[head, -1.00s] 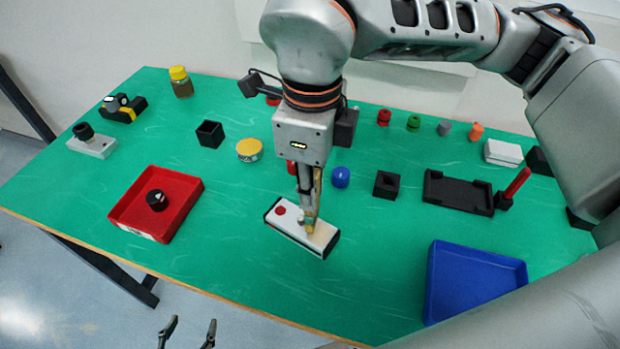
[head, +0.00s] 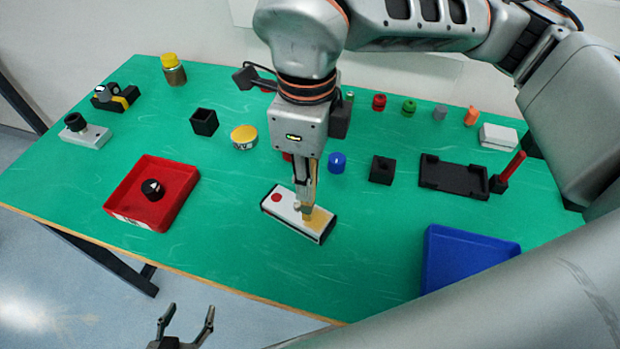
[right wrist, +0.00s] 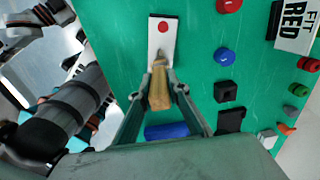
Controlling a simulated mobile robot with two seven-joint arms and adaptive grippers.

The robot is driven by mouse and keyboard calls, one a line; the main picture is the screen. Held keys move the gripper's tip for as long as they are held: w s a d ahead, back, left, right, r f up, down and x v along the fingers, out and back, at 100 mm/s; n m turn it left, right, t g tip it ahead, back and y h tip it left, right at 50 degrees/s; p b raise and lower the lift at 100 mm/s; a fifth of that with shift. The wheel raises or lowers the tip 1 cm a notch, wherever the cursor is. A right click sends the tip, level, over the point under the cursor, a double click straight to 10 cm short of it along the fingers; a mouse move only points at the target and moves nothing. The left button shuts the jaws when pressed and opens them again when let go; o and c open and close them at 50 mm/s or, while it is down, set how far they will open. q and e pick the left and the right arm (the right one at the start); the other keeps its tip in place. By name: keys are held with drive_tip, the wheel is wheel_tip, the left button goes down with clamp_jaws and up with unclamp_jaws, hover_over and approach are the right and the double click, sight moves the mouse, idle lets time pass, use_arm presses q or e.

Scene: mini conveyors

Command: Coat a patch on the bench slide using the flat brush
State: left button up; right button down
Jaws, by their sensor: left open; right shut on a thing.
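The bench slide (head: 283,205) is a white slab with dark edges and a red dot near its left end, lying on the green bench; it also shows in the right wrist view (right wrist: 154,42). A tan patch (head: 320,218) covers part of its right end. My right gripper (head: 305,192) is shut on the flat brush (head: 312,178), held upright over the slide. Its wooden handle shows between the fingers in the right wrist view (right wrist: 159,94). The bristle end is at the patch; exact contact is hard to tell. My left gripper (head: 186,325) is open and empty, off the bench's front edge.
A red tray (head: 180,195) holding a black knob (head: 152,190) stands left of the slide. A blue tray (head: 470,235) is at front right. A yellow-lidded tin (head: 244,137), blue knob (head: 337,161) and black block (head: 382,170) lie behind. Bench in front of the slide is clear.

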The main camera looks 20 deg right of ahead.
wheel_tip(320, 180, up, 3)
drive_tip(key=shift+r+p, duration=0.2)
drive_tip(key=shift+p, duration=0.55)
drive_tip(key=shift+r, duration=0.4)
drive_tip(key=shift+w+r+p, duration=0.1)
drive_tip(key=shift+r+p, duration=0.45)
drive_tip(key=shift+r, duration=0.1)
wheel_tip(320, 180, up, 2)
drive_tip(key=shift+r+p, duration=0.1)
drive_tip(key=shift+p, duration=0.4)
drive_tip(key=shift+r, duration=0.2)
use_arm(q)
drive_tip(key=r, duration=0.3)
drive_tip(key=w+r, duration=0.1)
drive_tip(key=shift+w+d+r, duration=0.1)
drive_tip(key=shift+d+r, duration=0.1)
drive_tip(key=shift+d, duration=0.15)
drive_tip(key=shift+r, duration=0.15)
